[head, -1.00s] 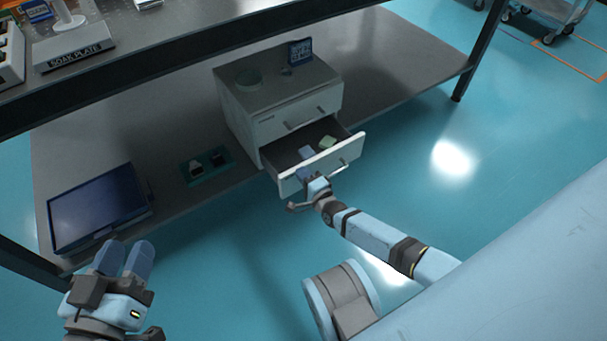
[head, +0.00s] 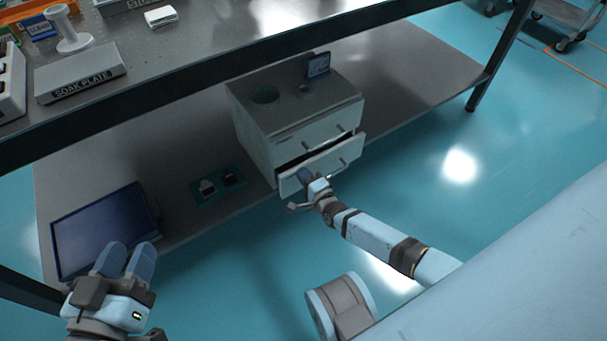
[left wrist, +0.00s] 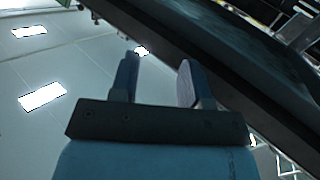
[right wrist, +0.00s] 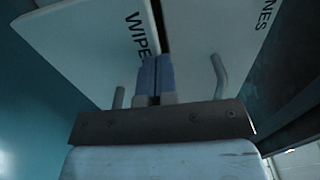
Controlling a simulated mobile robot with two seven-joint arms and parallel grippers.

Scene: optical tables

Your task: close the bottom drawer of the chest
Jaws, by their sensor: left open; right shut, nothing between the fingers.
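The white chest (head: 262,150) stands on the lower shelf under the table. Its bottom drawer (head: 335,160) sticks out a little, with a narrow dark gap above its front; the drawer above it looks shut. My right gripper (head: 306,176) is shut and empty, its fingertips at the left part of the bottom drawer's front. In the right wrist view the shut fingers (right wrist: 155,75) are up against the drawer front (right wrist: 95,45), beside the bar handle; exact contact is hard to tell. My left gripper (head: 125,260) is open and empty at the lower left, far from the chest.
A dark flat screen or tray (head: 100,230) and a green mat (head: 218,185) with small items lie on the shelf left of the chest. The table top with a soak plate (head: 80,75) overhangs the shelf. The blue floor in front of the chest is clear.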

